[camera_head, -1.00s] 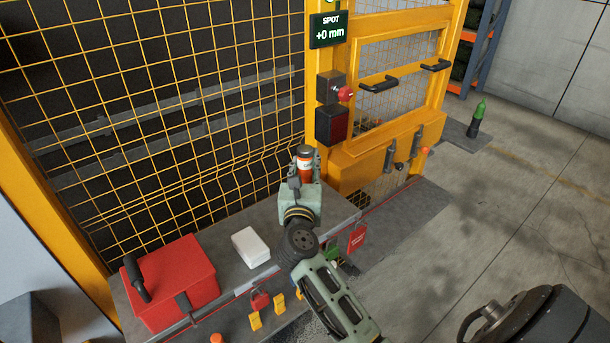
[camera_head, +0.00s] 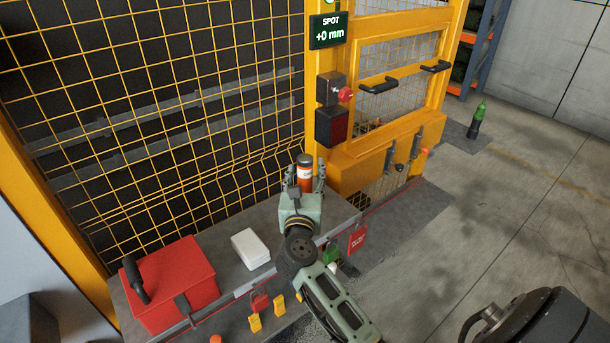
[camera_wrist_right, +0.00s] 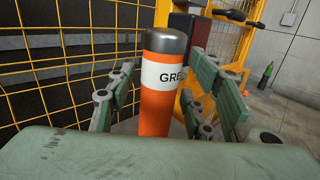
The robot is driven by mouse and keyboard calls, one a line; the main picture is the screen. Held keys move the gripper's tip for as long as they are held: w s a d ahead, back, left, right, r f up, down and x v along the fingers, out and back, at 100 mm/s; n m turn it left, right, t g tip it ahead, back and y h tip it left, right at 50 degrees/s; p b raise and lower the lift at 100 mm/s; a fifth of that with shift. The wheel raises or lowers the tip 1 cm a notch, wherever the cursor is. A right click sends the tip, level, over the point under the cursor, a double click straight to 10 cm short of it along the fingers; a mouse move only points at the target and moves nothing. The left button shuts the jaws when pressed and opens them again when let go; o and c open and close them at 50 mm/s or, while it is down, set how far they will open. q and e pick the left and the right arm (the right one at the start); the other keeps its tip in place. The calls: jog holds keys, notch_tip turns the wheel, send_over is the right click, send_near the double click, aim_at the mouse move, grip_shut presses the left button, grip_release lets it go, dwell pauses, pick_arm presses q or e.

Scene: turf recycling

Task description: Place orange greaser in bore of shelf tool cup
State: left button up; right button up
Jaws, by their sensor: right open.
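The orange greaser (camera_head: 305,173), with a grey cap and a white label, stands upright at the far end of the grey shelf by the mesh fence. In the right wrist view the greaser (camera_wrist_right: 160,95) fills the middle, its label partly reading "GRE". My right gripper (camera_head: 305,180) is open, with one finger on each side of the greaser and gaps visible between. The greaser's lower end is hidden behind the gripper body. I cannot make out the shelf tool cup or its bore, so I cannot tell how the greaser is seated. My left gripper is not in view.
A red toolbox (camera_head: 172,285) and a white box (camera_head: 250,249) sit on the shelf (camera_head: 228,272). Red and yellow tags hang along its front edge. The yellow mesh fence (camera_head: 150,130) stands close behind, and a yellow gate (camera_head: 395,110) to the right. Floor at right is mostly clear.

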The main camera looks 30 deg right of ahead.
jog(key=shift+r, duration=0.1)
jog(key=shift+s+a+f, duration=0.15)
jog(key=shift+a+f, duration=0.05)
jog(key=b+v, duration=0.3)
jog(key=v, duration=0.8)
jog(key=shift+s+r, duration=0.2)
jog(key=shift+s, duration=0.1)
